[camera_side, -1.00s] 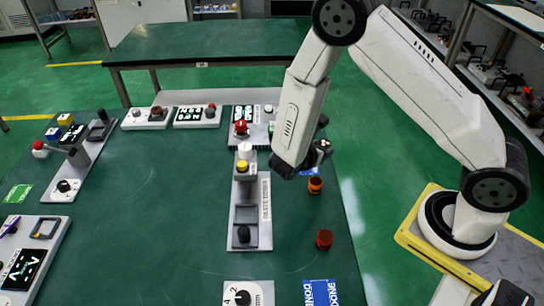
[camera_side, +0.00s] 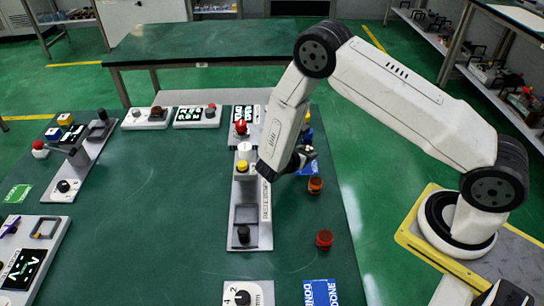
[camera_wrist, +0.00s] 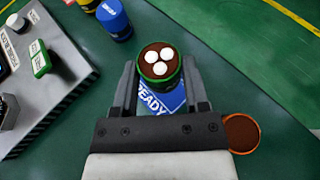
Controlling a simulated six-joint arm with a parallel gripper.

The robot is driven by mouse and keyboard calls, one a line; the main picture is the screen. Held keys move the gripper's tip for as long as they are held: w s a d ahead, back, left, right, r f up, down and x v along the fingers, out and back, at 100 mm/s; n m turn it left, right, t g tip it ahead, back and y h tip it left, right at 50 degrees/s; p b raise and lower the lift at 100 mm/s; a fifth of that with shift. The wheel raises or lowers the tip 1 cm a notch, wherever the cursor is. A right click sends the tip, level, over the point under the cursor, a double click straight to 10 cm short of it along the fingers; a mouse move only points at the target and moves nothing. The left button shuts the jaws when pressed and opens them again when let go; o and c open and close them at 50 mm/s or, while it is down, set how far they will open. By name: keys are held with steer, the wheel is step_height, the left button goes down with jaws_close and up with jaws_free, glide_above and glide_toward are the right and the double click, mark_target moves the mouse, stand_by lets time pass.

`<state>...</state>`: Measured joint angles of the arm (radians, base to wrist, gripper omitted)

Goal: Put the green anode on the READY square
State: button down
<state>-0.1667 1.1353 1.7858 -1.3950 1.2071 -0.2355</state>
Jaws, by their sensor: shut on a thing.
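The green anode (camera_wrist: 160,64) is a short cylinder with a green rim and a brown top bearing three white dots. My gripper (camera_wrist: 159,74) is shut on it, one finger on each side. The blue READY square (camera_wrist: 166,100) shows below and in front of the anode in the wrist view. I cannot tell whether the anode touches it. In the side view my gripper (camera_side: 302,160) is low over the right part of the green table, by the READY square (camera_side: 310,170). The anode is not clear there.
An orange anode (camera_side: 315,185) stands close beside the READY square, near my right finger in the wrist view. A red anode (camera_side: 324,238) and the DONE square (camera_side: 320,292) are nearer the front. A grey device (camera_side: 252,238) lies left. Blue cylinders (camera_wrist: 113,18) stand behind.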

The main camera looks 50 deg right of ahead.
steer(key=shift+w+f, duration=0.15)
steer(key=shift+f, duration=1.5)
steer(key=shift+f, duration=0.1)
steer(key=shift+c, duration=0.5)
jaws_free()
steer(key=shift+a, duration=0.1)
steer(key=shift+v, duration=3.7)
steer(key=shift+r, duration=0.25)
